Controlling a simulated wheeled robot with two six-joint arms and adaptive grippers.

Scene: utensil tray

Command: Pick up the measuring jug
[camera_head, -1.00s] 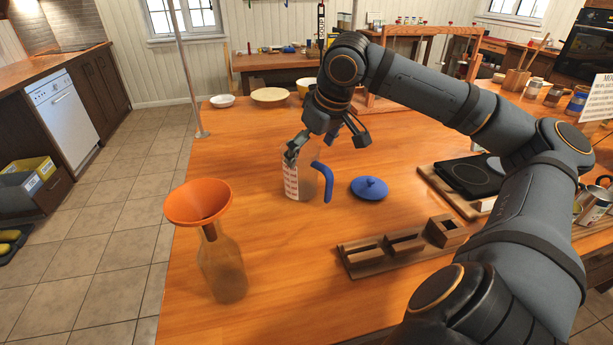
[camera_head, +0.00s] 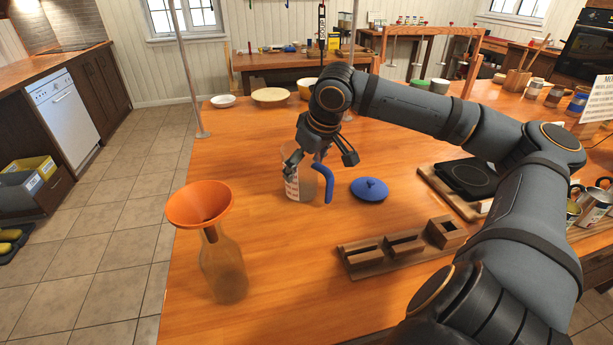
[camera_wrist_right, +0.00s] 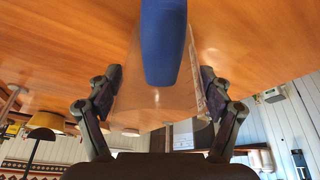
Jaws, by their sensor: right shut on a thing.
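The measuring jug (camera_head: 299,185) is clear, with printed markings and a blue handle on its right side. It stands upright on the wooden table. In the right wrist view its blue handle (camera_wrist_right: 163,40) is in front of the clear wall, between the fingers. My right gripper (camera_head: 318,160) is shut on the jug, one finger pad on each side of its body; the wrist view shows the right gripper (camera_wrist_right: 160,92) the same way. The jug's far side is partly hidden. My left gripper is not in view.
A blue lid (camera_head: 369,190) lies right of the jug. A bottle (camera_head: 224,270) with an orange funnel (camera_head: 200,203) stands at the front left. A wooden holder (camera_head: 402,245) is at the front right, a dark scale (camera_head: 466,178) behind it. Bowls (camera_head: 270,95) are at the table's back.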

